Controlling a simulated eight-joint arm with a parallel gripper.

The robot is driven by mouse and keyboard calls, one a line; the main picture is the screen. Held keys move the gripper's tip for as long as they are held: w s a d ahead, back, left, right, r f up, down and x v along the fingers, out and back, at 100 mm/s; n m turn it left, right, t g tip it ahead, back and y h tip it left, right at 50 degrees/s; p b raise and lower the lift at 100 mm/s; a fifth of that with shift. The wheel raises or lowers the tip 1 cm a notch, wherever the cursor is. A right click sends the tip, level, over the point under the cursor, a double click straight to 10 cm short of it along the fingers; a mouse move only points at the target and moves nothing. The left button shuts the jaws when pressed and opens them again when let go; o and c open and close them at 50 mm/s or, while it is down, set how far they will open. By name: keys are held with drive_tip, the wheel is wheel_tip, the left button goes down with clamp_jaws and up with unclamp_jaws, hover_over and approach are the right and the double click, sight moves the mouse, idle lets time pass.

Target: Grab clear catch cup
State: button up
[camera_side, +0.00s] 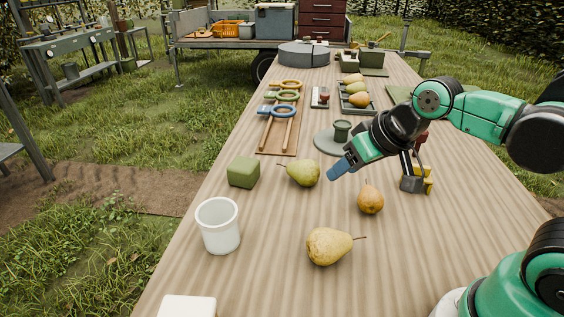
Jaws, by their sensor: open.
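The catch cup (218,226) stands upright on the wooden table at the left front, whitish and translucent, with its round opening facing up. It looks empty as far as I can see inside. My gripper (340,169) has blue fingers and hangs above the middle of the table, up and to the right of the cup and well apart from it. Its fingers point down and left. It is open and holds nothing that I can see. The fingers overlap from this side, so the gap between them is hidden.
A green pear (303,173), a yellow pear (327,246) and a brown pear (370,198) lie between the cup and my arm. A green block (243,172) sits behind the cup. A white block (187,307) is at the front edge. Tools and a pear tray (345,107) stand farther back.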

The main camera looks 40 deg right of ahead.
drive_tip(key=w+a+r+m+g+y, duration=0.1)
drive_tip(key=w+a+m+g+y, duration=0.15)
drive_tip(key=w+a+m, duration=0.2)
drive_tip(key=m+g+y, duration=0.3)
drive_tip(key=m+y, duration=0.5)
drive_tip(key=m, duration=0.1)
approach(202, 209)
drive_tip(key=shift+w+a+f+m+g+y, duration=0.2)
drive_tip(key=shift+a+f+m+g+y, duration=0.25)
drive_tip(key=shift+a+f, duration=0.45)
drive_tip(key=shift+w+a+f+m+g+y, duration=0.2)
drive_tip(key=shift+a+f+m+y, duration=0.35)
drive_tip(key=shift+a, duration=0.6)
drive_tip(key=shift+w+a+f+m+g+y, duration=0.2)
drive_tip(key=shift+a+f+m+g, duration=0.25)
drive_tip(key=shift+a+f, duration=0.5)
drive_tip(key=shift+a+r, duration=0.1)
drive_tip(key=shift+c, duration=0.3)
clamp_jaws()
